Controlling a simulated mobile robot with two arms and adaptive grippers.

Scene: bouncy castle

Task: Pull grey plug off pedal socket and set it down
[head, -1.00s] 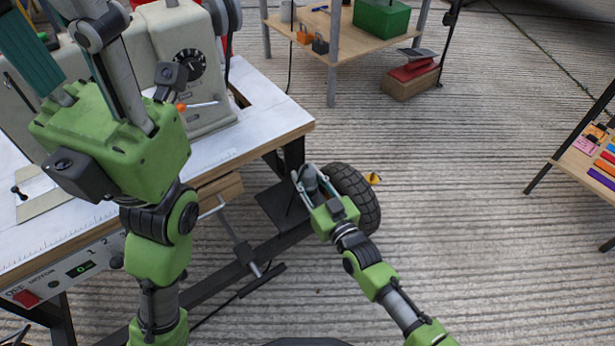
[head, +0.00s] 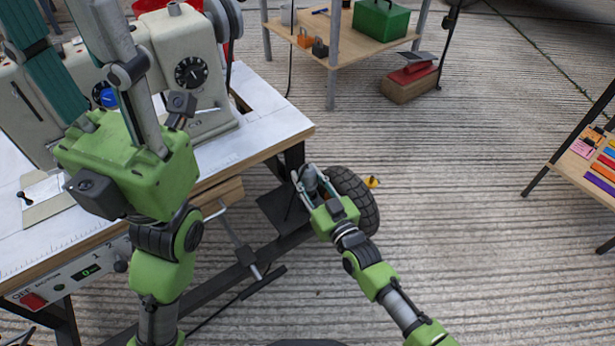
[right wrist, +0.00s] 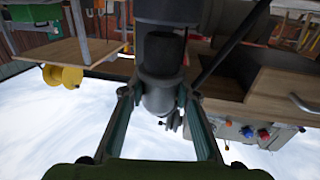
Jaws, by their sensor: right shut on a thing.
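My right gripper (head: 309,176) is low beside the table leg. It is shut on a grey cylindrical plug (head: 308,180). In the right wrist view, the grey plug (right wrist: 158,98) sits between the two fingers, with a darker, wider cylinder behind it. I cannot tell whether the plug is still joined to the pedal socket. A dark flat plate, probably the pedal (head: 276,208), lies left of the gripper. My left gripper (head: 68,45) is raised in front of the sewing machine. Its fingers stand apart and their tips are out of frame.
A black tyre (head: 354,198) stands just right of my right gripper. The sewing table (head: 262,143) and its dark frame are on the left. A shelf (head: 372,48) stands behind, and a rack (head: 592,170) is at the right.

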